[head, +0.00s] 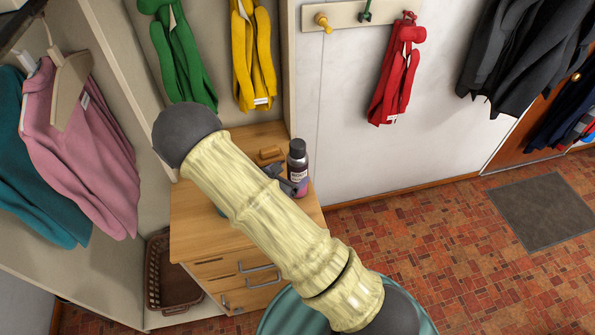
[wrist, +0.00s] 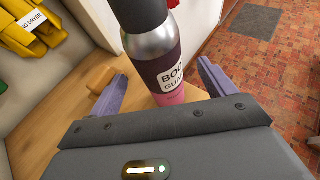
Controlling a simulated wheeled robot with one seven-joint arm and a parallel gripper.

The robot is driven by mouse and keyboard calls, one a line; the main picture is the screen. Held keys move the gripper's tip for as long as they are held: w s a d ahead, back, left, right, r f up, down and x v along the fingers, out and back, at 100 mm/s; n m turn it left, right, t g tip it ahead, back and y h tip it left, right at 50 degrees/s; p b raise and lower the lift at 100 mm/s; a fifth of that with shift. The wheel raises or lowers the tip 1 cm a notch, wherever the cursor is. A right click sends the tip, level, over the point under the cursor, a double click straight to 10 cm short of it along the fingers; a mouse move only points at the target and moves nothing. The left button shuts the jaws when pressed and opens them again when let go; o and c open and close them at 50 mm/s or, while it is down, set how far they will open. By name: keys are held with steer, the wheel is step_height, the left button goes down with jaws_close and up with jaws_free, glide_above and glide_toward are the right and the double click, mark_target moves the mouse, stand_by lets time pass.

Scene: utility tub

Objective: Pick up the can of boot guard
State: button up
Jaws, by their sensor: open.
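The can of boot guard (head: 297,165) stands upright on the wooden cabinet top, near its right back corner. It has a black cap, a silver shoulder, a dark label and a pink lower part. In the wrist view the can (wrist: 160,60) stands between and just beyond the two purple fingers of my gripper (wrist: 163,82). The gripper is open, with a finger on each side of the can. In the head view my arm hides most of the gripper.
A small tan block (head: 270,153) lies on the cabinet top (head: 190,225) left of the can. A brown basket (head: 168,275) stands left of the cabinet. A grey mat (head: 540,211) lies on the brick-patterned floor at right.

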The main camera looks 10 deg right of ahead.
mark_target(297, 144)
steer(key=p+x, duration=0.2)
steer(key=x, duration=0.1)
steer(key=p+x, duration=0.1)
steer(key=shift+w+d+r, duration=0.2)
steer(key=shift+w+d, duration=0.1)
steer(key=shift+w, duration=0.05)
steer(key=shift+w+d+f, duration=0.1)
steer(key=shift+w+f, duration=0.1)
steer(key=shift+f, duration=0.05)
steer(key=c, duration=1.3)
steer(key=shift+o, duration=0.2)
steer(key=shift+r, duration=0.2)
step_height(297, 144, up, 10)
steer(key=b, duration=0.3)
steer(key=shift+f, duration=0.15)
